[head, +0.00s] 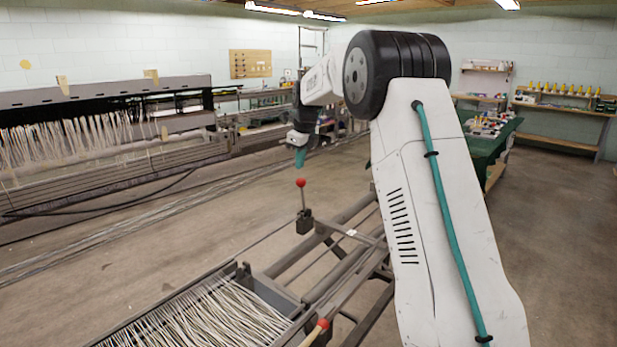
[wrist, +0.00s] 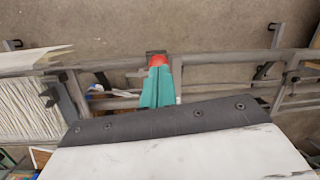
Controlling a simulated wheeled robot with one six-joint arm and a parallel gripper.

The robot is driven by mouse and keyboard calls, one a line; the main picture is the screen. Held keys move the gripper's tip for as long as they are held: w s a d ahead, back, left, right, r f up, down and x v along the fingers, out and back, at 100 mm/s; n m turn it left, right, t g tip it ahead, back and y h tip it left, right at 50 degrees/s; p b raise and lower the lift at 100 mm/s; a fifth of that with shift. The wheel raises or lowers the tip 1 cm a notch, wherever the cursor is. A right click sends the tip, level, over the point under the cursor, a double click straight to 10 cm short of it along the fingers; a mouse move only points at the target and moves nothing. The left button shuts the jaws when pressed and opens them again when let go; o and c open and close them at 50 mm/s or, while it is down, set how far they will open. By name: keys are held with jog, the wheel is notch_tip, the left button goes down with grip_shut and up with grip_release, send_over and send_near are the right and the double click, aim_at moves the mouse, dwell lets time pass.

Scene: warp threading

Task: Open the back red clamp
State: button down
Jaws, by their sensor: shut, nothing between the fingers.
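The back red clamp shows in the head view as a red ball knob (head: 300,183) on a thin upright lever, with a dark block (head: 304,222) at its foot on the metal frame. My gripper (head: 299,157), with teal fingers, is a little above the knob in the picture, with a visible gap. In the wrist view the fingers (wrist: 157,88) are shut and empty, and the red knob (wrist: 157,60) shows just past their tips. The clamp's lower part is largely hidden there.
A second red knob (head: 322,323) on a wooden-coloured lever stands nearer, beside a tray of white threads (head: 215,315). Metal rails (head: 340,225) run past the clamp. A large loom (head: 100,130) stands at the left. Floor between is mostly open.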

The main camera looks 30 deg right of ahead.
jog(key=r, duration=0.3)
jog(key=shift+w+d+r, duration=0.1)
jog(key=shift+d+r, duration=0.15)
jog(key=shift+d, duration=0.15)
jog(key=shift+r, duration=0.35)
jog(key=shift+a, duration=0.1)
jog(key=s+a+f+n, duration=0.1)
jog(key=s+a+n, duration=0.5)
jog(key=s, duration=1.1)
jog(key=s+a+f+n, duration=0.1)
jog(key=s+a+n, duration=0.5)
jog(key=s+n, duration=0.8)
jog(key=s+a+f+n+g, duration=0.1)
jog(key=s+a+n, duration=0.6)
jog(key=s, duration=1.3)
jog(key=f+n, duration=0.1)
jog(key=n, duration=0.1)
jog(key=shift+s+n, duration=0.25)
jog(key=shift+n, duration=0.15)
